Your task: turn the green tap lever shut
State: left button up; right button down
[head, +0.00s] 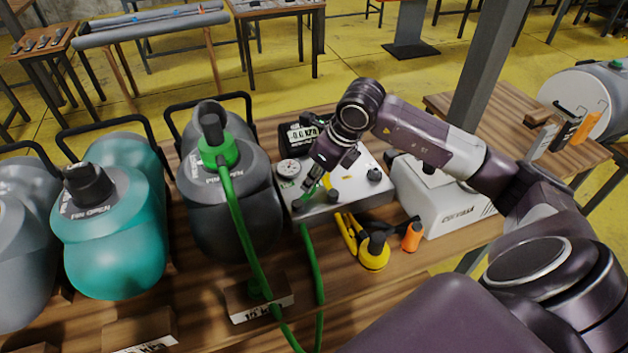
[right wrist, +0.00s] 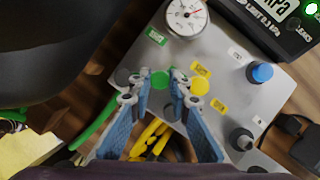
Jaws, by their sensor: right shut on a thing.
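The metal tap panel (head: 345,190) lies on the wooden bench, with a round dial gauge (head: 289,168) at its left. My right gripper (head: 315,180) reaches down over the panel's left part. The green tap lever (head: 308,197) shows just below its fingers. In the right wrist view, the lever's green top (right wrist: 160,79) sits between the blue-padded fingertips, which are closed on it. The fingers hide much of the lever, so its exact angle is hard to tell. A yellow tap (right wrist: 200,86) is close beside the right finger. My left gripper is out of view.
A green hose (head: 235,205) runs from the dark grey bag's valve (head: 213,140). A pressure display (head: 297,137) stands behind the panel. A yellow hose fitting (head: 374,251), an orange item (head: 411,236) and a white box (head: 440,200) are to the right.

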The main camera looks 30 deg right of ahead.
jog(key=shift+w+a+n+y+b, duration=0.1)
jog(key=shift+w+n+y+b, duration=0.2)
jog(key=shift+w+n+b, duration=0.45)
jog(key=n, duration=0.2)
jog(key=w+a+n+g+y+b, duration=0.1)
jog(key=n, duration=0.2)
jog(key=a+n+b, duration=0.1)
jog(key=shift+w+r+n+g+y, duration=0.1)
jog(key=shift+w+n+g+y, duration=0.25)
jog(key=shift+w+g+y, duration=0.05)
jog(key=shift+w+a+n+g+b, duration=0.2)
jog(key=shift+a+n+g, duration=0.1)
jog(key=shift+n, duration=0.5)
jog(key=shift+w+a+n+g+b, duration=0.1)
jog(key=shift+a+n+g+b, duration=0.15)
jog(key=shift+n, duration=0.55)
jog(key=c, duration=2.1)
grip_release()
jog(key=shift+a, duration=0.1)
